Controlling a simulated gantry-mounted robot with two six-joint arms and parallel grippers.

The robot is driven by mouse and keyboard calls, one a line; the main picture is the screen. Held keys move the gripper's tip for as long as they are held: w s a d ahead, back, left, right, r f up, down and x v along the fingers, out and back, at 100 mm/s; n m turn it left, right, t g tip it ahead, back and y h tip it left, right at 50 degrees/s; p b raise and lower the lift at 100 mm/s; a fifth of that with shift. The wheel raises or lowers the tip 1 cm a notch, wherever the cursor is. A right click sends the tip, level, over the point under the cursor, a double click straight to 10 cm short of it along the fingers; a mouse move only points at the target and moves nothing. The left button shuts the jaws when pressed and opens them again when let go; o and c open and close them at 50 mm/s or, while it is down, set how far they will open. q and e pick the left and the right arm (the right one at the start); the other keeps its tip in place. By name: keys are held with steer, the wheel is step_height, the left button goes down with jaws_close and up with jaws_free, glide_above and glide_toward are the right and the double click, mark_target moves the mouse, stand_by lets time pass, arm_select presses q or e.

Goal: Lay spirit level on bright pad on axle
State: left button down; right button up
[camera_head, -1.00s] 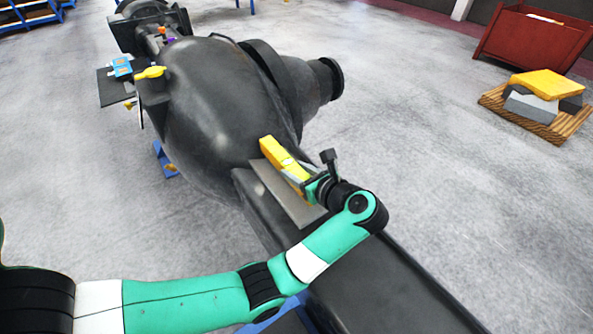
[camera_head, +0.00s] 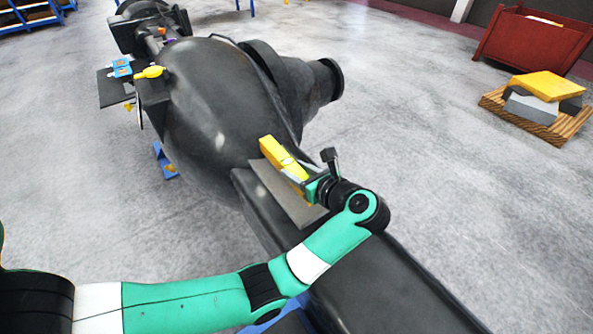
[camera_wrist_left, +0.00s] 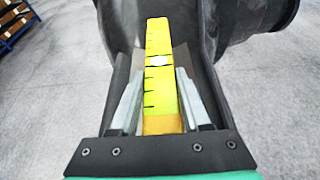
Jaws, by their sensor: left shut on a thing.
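The yellow spirit level (camera_head: 279,154) is over the bright grey pad (camera_head: 282,196) on the dark axle (camera_head: 382,284). In the left wrist view the level (camera_wrist_left: 160,75) runs lengthwise between the fingers of my left gripper (camera_wrist_left: 158,100), which is shut on it. In the head view my left gripper (camera_head: 304,180) is at the level's near end and hides part of it. The level's far end reaches toward the round axle housing (camera_head: 215,105). I cannot tell whether the level touches the pad. My right gripper is out of view.
A pallet (camera_head: 533,112) with grey and yellow blocks is at the right, near a red bin (camera_head: 530,40). Small blue and yellow items lie at the axle's far left.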

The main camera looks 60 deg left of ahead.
arm_select(q)
steer(key=shift+f+b, duration=0.4)
steer(key=shift+b, duration=0.05)
steer(key=shift+c, duration=1.4)
jaws_free()
steer(key=shift+d, duration=0.1)
steer(key=v, duration=0.6)
steer(key=shift+d+r, duration=0.1)
steer(key=shift+r, duration=0.05)
steer(key=p+v, duration=0.5)
steer(key=p, duration=0.6)
